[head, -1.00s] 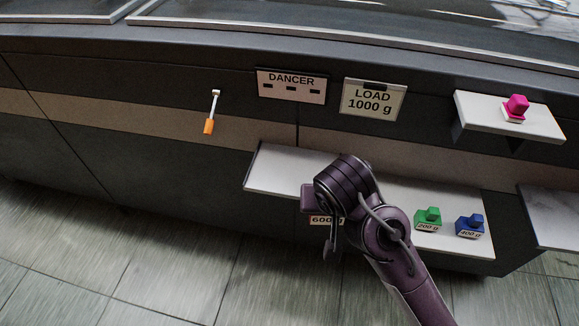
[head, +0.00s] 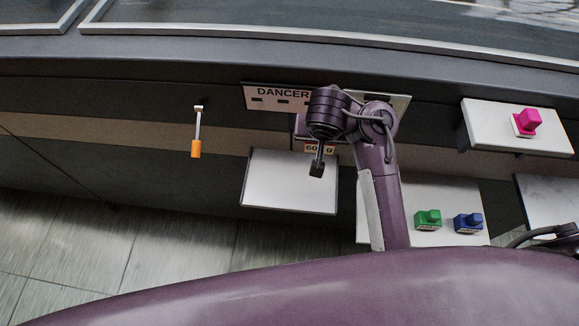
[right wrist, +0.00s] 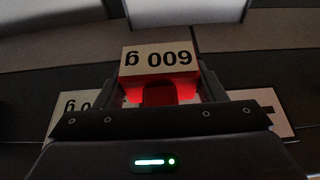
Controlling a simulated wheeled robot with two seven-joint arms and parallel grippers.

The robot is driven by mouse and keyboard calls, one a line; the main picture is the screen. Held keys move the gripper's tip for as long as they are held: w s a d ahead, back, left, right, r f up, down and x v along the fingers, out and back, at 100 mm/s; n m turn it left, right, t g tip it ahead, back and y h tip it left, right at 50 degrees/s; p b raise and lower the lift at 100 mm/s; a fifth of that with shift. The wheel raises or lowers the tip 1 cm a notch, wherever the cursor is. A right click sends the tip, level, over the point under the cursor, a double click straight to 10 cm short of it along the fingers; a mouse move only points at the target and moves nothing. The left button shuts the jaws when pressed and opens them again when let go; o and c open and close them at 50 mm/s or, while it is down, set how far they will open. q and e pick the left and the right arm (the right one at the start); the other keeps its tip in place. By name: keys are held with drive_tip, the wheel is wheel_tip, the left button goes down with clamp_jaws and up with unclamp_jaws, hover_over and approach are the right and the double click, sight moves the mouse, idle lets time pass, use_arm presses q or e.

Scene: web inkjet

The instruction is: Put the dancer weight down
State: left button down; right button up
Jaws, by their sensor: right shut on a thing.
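The red weight (right wrist: 165,88) has a white label reading 600 g, upside down in the right wrist view. My right gripper (right wrist: 168,94) is shut on it, with a finger on each side. The arm hides most of the weight there. The weight appears held above the white shelf (head: 285,185); the exact height cannot be told. My left gripper is not in view.
A magenta weight (head: 529,122) sits on an upper right shelf. An orange-handled lever (head: 196,148) hangs at left. The shelf's left part is bare.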

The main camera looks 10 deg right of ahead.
drive_tip(key=shift+w+f, duration=0.1)
drive_tip(key=shift+f, duration=0.1)
hover_over(313, 182)
wheel_tip(313, 182, down, 5)
wheel_tip(313, 182, down, 10)
drive_tip(key=b, duration=0.7)
drive_tip(key=shift+f, duration=0.25)
wheel_tip(313, 182, down, 4)
drive_tip(key=b, duration=0.3)
drive_tip(key=shift+f, duration=0.15)
drive_tip(key=shift+a, duration=0.1)
